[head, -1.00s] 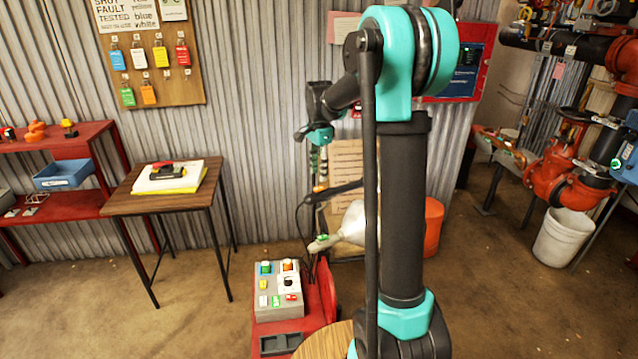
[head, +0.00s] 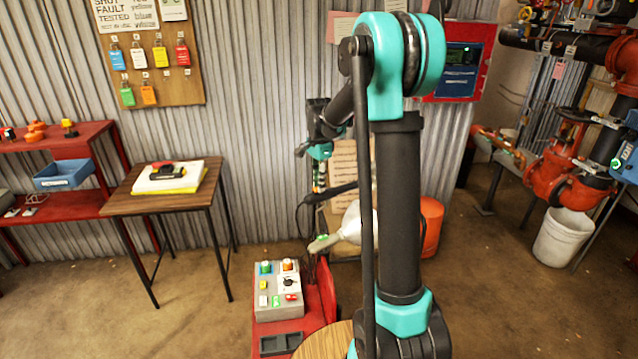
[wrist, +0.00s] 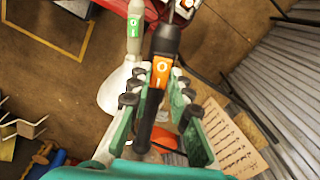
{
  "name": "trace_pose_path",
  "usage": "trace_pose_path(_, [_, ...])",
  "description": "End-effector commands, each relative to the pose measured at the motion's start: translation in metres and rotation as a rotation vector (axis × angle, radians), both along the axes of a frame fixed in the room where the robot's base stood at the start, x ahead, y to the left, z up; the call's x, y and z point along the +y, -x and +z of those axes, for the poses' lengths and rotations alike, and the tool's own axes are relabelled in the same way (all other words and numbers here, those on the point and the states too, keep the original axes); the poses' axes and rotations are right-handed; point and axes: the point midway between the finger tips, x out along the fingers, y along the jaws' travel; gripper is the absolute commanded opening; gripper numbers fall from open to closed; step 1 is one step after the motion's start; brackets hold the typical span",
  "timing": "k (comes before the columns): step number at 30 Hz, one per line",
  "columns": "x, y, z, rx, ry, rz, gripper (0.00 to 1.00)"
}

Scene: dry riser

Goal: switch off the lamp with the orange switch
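The black lamp handle (wrist: 166,42) with its orange switch (wrist: 160,72) shows in the wrist view, between the tips of my gripper (wrist: 161,74). The switch face is marked O and I. The green fingers with black pads stand apart on either side of the handle; I cannot tell whether they touch it. In the head view the dark handle (head: 338,192) lies just below my gripper (head: 318,182), whose fingers are small there. A second, pale lamp handle with a green switch (wrist: 132,24) is beside it; it also shows in the head view (head: 322,243). The orange-switch lamp's head is hidden.
A grey button box (head: 278,300) stands on a red surface (head: 326,290) below the lamps. A wooden board (head: 345,165) leans by the corrugated wall. A small table (head: 120,205) and red shelf (head: 85,135) stand left. A white bucket (head: 563,236) and red pipes (head: 560,170) are right.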

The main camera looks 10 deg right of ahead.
Motion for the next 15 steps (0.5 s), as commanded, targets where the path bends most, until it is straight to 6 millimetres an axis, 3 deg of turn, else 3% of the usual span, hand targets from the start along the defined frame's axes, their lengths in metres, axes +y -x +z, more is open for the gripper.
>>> trace_pose_path(7, [0.0018,0.0004,0.0000,-0.006,0.018,0.002,0.00])
trace_pose_path(15, [0.0065,0.0025,-0.0006,-0.060,0.165,0.003,0.00])
